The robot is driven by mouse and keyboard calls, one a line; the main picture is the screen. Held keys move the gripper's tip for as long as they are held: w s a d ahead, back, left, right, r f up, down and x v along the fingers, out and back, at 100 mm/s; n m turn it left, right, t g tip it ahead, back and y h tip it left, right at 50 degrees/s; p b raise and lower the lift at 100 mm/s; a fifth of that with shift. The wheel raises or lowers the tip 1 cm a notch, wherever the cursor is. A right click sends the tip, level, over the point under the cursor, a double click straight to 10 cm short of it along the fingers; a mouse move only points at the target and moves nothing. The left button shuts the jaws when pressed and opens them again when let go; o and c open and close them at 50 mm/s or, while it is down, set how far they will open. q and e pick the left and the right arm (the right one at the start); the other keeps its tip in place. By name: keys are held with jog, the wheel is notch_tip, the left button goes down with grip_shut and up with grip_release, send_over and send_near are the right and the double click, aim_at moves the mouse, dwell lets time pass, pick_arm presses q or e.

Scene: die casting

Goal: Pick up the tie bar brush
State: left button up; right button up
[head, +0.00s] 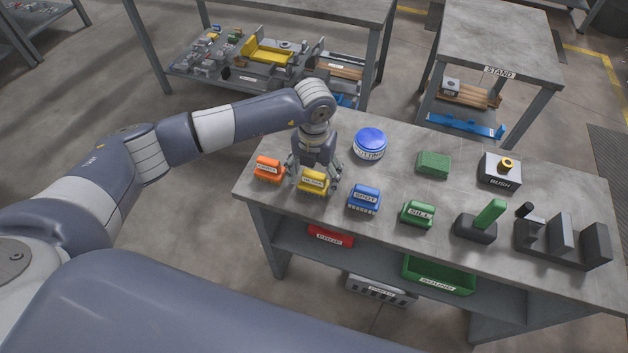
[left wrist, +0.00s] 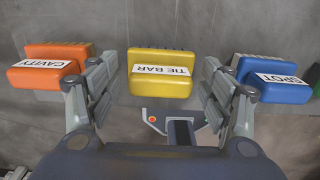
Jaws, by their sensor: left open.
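The tie bar brush is a yellow block (head: 312,183) with a white label, standing near the front edge of the table at the left. In the left wrist view the yellow tie bar brush (left wrist: 160,72) sits in the middle, its label reading TIE BAR. My left gripper (head: 315,178) is above and around it, pointing down. The left gripper's fingers (left wrist: 160,85) are open, one on each side of the brush with visible gaps, so they are not closed on it. My right gripper does not show.
An orange CAVITY brush (head: 268,168) and a blue SPOT brush (head: 364,198) stand close on either side. A green SILL brush (head: 417,213), a blue round container (head: 369,143), a green block (head: 433,164) and a PUSH button box (head: 499,171) share the table (head: 400,150).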

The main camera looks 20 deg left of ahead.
aim_at(314, 173)
pick_arm(q)
jog(key=c, duration=1.2)
jog(key=shift+r+b, duration=0.3)
jog(key=shift+r, duration=0.2)
notch_tip(314, 173, up, 2)
jog(key=shift+w+r+b, duration=0.1)
jog(key=shift+r+b, duration=0.05)
jog(key=shift+b, duration=0.45)
jog(key=s+d+b, duration=0.1)
jog(key=s+d, duration=0.1)
jog(key=s, duration=0.2)
jog(key=s+d+r+b, duration=0.1)
jog(key=s+d, duration=0.2)
jog(key=s, duration=0.2)
jog(key=s+d+b, duration=0.1)
jog(key=s+d, duration=0.2)
jog(key=s, duration=0.2)
jog(key=shift+d+r+b, duration=0.2)
jog(key=shift+r+b, duration=0.1)
jog(key=shift+r, duration=0.05)
